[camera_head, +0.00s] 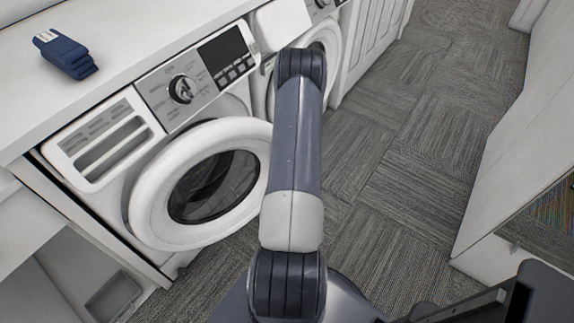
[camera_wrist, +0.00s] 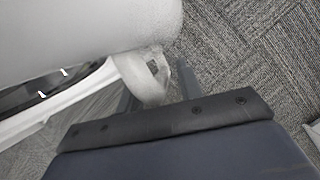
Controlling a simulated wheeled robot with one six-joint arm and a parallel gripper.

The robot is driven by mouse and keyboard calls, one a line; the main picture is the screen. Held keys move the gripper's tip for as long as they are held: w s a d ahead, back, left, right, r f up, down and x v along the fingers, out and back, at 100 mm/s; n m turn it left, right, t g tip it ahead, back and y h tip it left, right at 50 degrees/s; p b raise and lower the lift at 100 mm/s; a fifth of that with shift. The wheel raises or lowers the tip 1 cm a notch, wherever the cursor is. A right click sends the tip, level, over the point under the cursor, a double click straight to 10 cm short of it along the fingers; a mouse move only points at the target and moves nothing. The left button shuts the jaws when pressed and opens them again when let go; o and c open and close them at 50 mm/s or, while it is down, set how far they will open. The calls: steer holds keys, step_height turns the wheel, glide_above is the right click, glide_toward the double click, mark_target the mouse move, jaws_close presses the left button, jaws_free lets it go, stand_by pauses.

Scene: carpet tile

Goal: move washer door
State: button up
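The near washer's round white door (camera_head: 150,200) with its dark glass stands at the front left in the head view, apparently a little ajar. In the wrist view, a white rounded surface (camera_wrist: 80,25) fills the top left, with a white ring and dark glass below it. A curved white piece like a handle (camera_wrist: 133,77) juts down from it. My gripper (camera_wrist: 160,88) has its two dark fingers apart, one on each side of this piece, with a gap at the right finger. Contact on the left is unclear. In the head view my arm hides the gripper.
A second white washer (camera_head: 328,35) stands beyond, partly behind my arm. A blue object (camera_head: 65,54) lies on the white counter (camera_head: 130,30). A white cabinet (camera_head: 520,150) borders the right. Grey carpet (camera_head: 400,150) between is clear.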

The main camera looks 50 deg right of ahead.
steer(key=p+v, duration=0.2)
steer(key=v, duration=0.8)
steer(key=shift+a+r, duration=0.15)
steer(key=shift+r, duration=0.25)
steer(key=b+x, duration=0.2)
steer(key=x, duration=0.9)
steer(key=shift+s, duration=0.25)
steer(key=shift+s+a, duration=0.15)
steer(key=shift+s, duration=0.05)
steer(key=shift+r, duration=0.1)
